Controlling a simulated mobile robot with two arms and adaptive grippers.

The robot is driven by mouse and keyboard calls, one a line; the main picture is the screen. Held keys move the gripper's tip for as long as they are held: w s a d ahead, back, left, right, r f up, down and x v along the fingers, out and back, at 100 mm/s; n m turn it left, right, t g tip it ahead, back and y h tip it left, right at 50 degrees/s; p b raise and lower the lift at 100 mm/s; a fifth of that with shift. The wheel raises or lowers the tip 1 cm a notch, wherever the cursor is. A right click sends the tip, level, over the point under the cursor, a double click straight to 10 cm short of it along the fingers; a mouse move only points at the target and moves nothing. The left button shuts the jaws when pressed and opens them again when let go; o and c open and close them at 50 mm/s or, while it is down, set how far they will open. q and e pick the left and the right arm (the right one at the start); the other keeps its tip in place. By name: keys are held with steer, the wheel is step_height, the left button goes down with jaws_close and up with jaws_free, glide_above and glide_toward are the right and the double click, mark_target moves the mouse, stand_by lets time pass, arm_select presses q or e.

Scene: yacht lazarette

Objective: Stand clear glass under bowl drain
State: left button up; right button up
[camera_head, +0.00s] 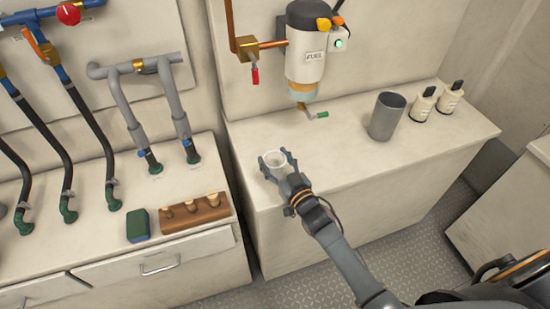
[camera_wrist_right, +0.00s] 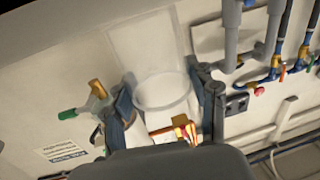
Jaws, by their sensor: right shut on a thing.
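The clear glass (camera_head: 275,160) is between the fingers of my right gripper (camera_head: 275,166), which is shut on it at the front left edge of the counter. In the right wrist view the glass (camera_wrist_right: 150,50) shows see-through between the two fingers (camera_wrist_right: 162,95). The fuel filter (camera_head: 306,50) hangs on the wall with an amber bowl (camera_head: 303,90) at its bottom. Its drain (camera_head: 304,107) has a green-tipped lever (camera_head: 321,115). The glass is in front and to the left of the drain, not beneath it. My left gripper is not in view.
A grey cup (camera_head: 387,116) and two white bottles (camera_head: 424,104) (camera_head: 450,97) stand on the counter's right half. A wooden plug rack (camera_head: 196,214) and a green-blue sponge (camera_head: 138,226) are on the left bench. The counter (camera_head: 335,142) below the drain is clear.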

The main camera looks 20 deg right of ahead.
steer(key=shift+f, duration=0.25)
steer(key=o, duration=1.2)
steer(key=shift+s+f+b, duration=0.1)
steer(key=shift+b, duration=0.3)
steer(key=s+d+b, duration=0.1)
steer(key=s, duration=0.3)
steer(key=s+d, duration=0.1)
steer(key=s, duration=0.3)
steer(key=s+d+b, duration=0.1)
steer(key=s, duration=0.4)
steer(key=shift+s+d+r+b, duration=0.1)
steer(key=shift+d+r+b, duration=0.1)
steer(key=shift+b, duration=0.15)
